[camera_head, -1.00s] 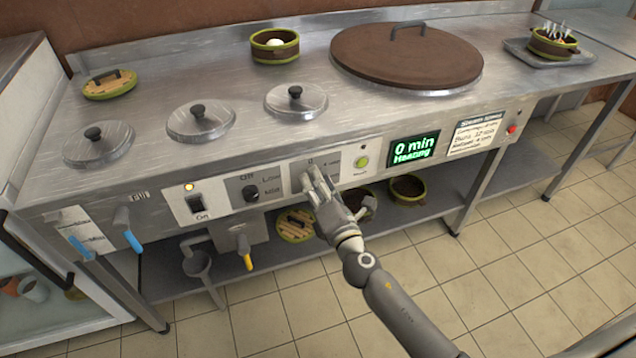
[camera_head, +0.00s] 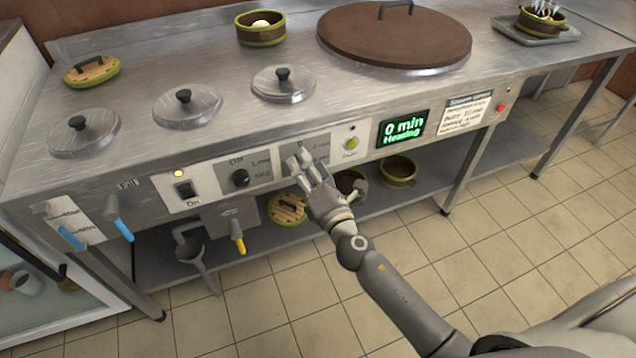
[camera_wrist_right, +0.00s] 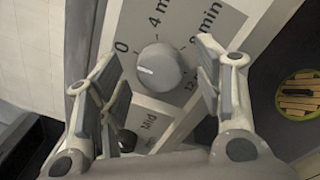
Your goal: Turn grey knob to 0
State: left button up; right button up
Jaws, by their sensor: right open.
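The grey knob (camera_wrist_right: 166,72) is round and sits on the timer panel, with 0, 4 min, 8 min and 12 marks around it. Its white pointer line faces left in the wrist view, close to the 0 side. My right gripper (camera_wrist_right: 160,62) is open, with one finger on each side of the knob and visible gaps between. In the head view my right gripper (camera_head: 300,163) is at the panel and hides the knob. The green display (camera_head: 403,129) reads "0 min Heating". My left gripper is not in view.
A black Off/Low/Mid knob (camera_head: 240,178) and an On switch (camera_head: 186,191) with a lit lamp are left of the gripper. A green button (camera_head: 351,143) is just right. Green-rimmed bowls (camera_head: 398,171) stand on the shelf below. The floor in front is clear.

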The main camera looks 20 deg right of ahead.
jog(key=s, duration=1.1)
jog(key=shift+s+d+f, duration=0.2)
jog(key=shift+d+f, duration=0.1)
jog(key=shift+d, duration=0.1)
